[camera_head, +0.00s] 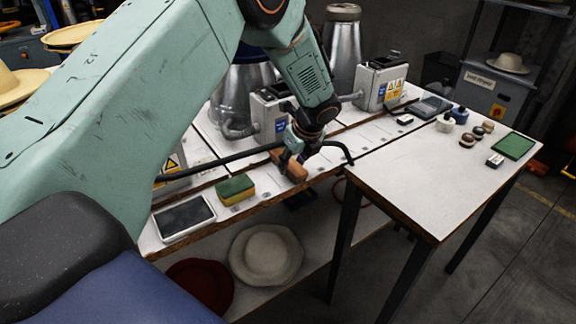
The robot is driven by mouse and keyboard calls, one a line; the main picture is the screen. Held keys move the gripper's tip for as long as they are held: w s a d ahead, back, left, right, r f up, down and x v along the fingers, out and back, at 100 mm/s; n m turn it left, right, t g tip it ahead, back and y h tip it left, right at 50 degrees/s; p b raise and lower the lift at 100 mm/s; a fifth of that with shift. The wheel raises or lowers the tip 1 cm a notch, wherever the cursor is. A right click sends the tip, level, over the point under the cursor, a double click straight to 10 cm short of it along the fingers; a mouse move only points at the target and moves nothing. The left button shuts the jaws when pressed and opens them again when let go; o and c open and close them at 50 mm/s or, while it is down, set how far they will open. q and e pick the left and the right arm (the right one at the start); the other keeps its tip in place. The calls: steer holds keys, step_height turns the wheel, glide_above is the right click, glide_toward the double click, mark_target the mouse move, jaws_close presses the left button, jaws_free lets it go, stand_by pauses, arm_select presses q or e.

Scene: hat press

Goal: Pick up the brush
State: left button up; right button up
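A brown wooden block-shaped piece, which looks like the brush (291,169), lies near the front edge of the white worktable (420,185). My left gripper (296,157) is pointed down right at the brush, with its fingers over or against it. The fingers are small and dark here, so I cannot tell whether they are closed on it. The brush appears to be at table level, and part of it is hidden by the gripper. My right gripper is not in view.
A green-yellow sponge (235,189) and a dark-screened tablet (184,217) lie left of the brush. A black bar (222,162) runs beside the gripper. Grey machines (381,83) stand behind. Hats (266,255) lie below.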

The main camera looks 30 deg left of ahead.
mark_target(293, 165)
arm_select(q)
jaws_close()
step_height(293, 165, up, 18)
steer(key=p, duration=0.3)
steer(key=shift+p, duration=0.4)
stand_by(0.4)
